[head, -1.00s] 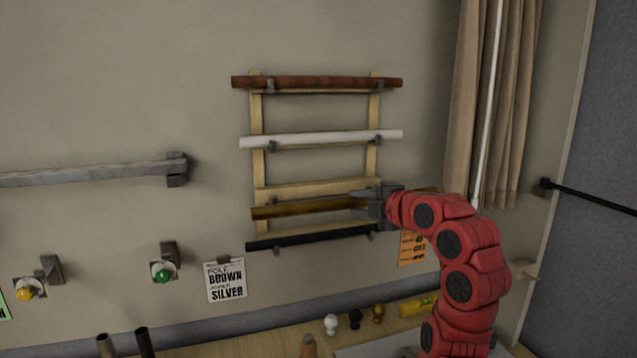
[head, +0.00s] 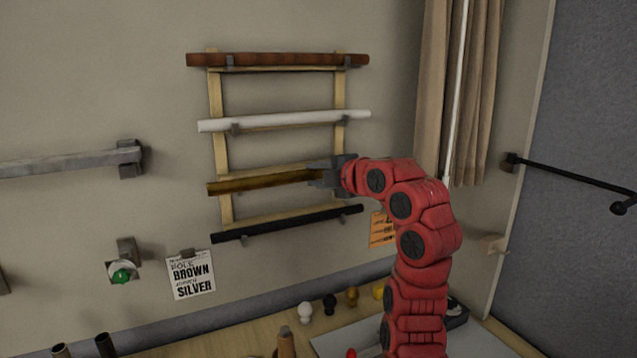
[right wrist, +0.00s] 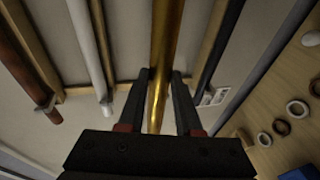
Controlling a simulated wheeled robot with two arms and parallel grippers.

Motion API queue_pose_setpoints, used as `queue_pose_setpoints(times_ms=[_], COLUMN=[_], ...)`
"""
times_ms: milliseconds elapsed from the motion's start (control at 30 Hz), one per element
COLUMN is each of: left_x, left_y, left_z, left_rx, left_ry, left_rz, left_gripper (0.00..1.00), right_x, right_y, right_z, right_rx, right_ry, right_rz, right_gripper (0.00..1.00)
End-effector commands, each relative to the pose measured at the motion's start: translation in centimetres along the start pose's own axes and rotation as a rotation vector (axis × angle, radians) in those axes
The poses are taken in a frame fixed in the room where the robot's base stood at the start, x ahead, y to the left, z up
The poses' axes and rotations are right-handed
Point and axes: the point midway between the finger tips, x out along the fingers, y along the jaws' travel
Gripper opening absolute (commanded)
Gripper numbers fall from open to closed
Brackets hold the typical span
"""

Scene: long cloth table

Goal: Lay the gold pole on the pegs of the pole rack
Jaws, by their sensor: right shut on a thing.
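The gold pole (head: 255,183) lies nearly level across the front of the wooden pole rack (head: 216,92), between the white pole and the black pole. My right gripper (head: 328,176) is shut on its right part. In the right wrist view the gold pole (right wrist: 165,50) runs away between my two fingers (right wrist: 160,105). The pegs behind the gold pole are hidden, so I cannot tell whether it touches them. My left gripper is out of view.
The brown pole (head: 275,60), white pole (head: 290,120) and black pole (head: 290,222) rest on rack pegs. A curtain (head: 440,90) hangs to the right. Small finials (head: 330,303) stand on the table (head: 250,335) below. A BROWN/SILVER card (head: 190,275) is on the wall.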

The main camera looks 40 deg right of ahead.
Motion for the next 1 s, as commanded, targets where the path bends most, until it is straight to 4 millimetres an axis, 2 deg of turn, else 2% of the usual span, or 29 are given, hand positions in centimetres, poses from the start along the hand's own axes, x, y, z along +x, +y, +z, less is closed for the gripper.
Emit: queue_pose_setpoints(times_ms=[133, 633, 1000], left_x=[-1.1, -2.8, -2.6], left_y=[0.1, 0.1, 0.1], left_z=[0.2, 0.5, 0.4], left_rx=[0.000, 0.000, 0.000], left_ry=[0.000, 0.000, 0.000], left_rz=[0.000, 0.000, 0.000], left_gripper=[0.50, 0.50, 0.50], right_x=[1.4, 6.2, 9.6], right_y=[0.1, 1.4, 2.7], right_z=[0.3, 1.2, 1.8], right_rx=[0.000, 0.000, 0.001], right_ry=[-0.002, -0.001, 0.000], right_rz=[-0.002, -0.004, -0.002], right_gripper=[0.00, 0.00, 0.00])
